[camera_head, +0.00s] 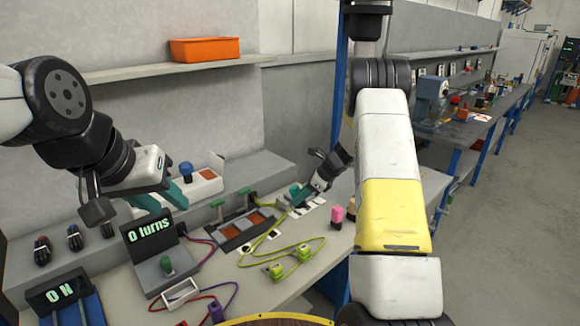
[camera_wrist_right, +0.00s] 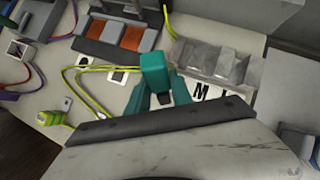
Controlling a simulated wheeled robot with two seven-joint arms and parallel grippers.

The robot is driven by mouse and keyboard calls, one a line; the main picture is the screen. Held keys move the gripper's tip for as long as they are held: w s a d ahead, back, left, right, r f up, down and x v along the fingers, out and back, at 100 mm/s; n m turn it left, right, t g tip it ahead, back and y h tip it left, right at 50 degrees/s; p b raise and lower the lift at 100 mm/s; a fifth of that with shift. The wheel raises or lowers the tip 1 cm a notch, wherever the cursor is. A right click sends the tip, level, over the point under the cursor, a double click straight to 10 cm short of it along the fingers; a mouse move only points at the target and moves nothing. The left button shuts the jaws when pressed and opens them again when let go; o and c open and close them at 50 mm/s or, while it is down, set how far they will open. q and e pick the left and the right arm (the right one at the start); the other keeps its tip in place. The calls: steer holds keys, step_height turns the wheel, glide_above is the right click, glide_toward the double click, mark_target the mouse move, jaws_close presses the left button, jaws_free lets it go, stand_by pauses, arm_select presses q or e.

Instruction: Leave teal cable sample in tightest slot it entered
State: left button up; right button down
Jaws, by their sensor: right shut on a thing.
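A teal block-like piece (camera_wrist_right: 155,68), which looks like the teal cable sample, sits between the teal fingers of my right gripper (camera_wrist_right: 160,98). The gripper is shut on it. In the head view my right gripper (camera_head: 299,196) is low over the bench, right of the orange-pad fixture. In the right wrist view a grey slotted block (camera_wrist_right: 212,62) stands just beyond and right of the held piece, with labels including an M (camera_wrist_right: 203,92) on its near side. I cannot tell whether the piece touches a slot. My left gripper (camera_head: 164,196) is open and empty above the bench.
A fixture with orange pads (camera_head: 236,228) stands left of my right gripper. Yellow-green cables with plugs (camera_head: 277,271) lie in front. A pink-topped piece (camera_head: 337,215) is near the bench's right edge.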

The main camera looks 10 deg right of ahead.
steer(key=w+r+m+t, duration=0.5)
steer(key=w+m+t, duration=0.1)
steer(key=w, duration=0.4)
steer(key=shift+d+r+t, duration=0.3)
steer(key=shift+d+r, duration=0.1)
steer(key=shift+s+f, duration=0.15)
steer(key=shift+f, duration=2.7)
steer(key=shift+f, duration=1.9)
steer(key=c, duration=1.1)
jaws_free()
steer(key=shift+f, duration=0.1)
steer(key=shift+o, duration=0.2)
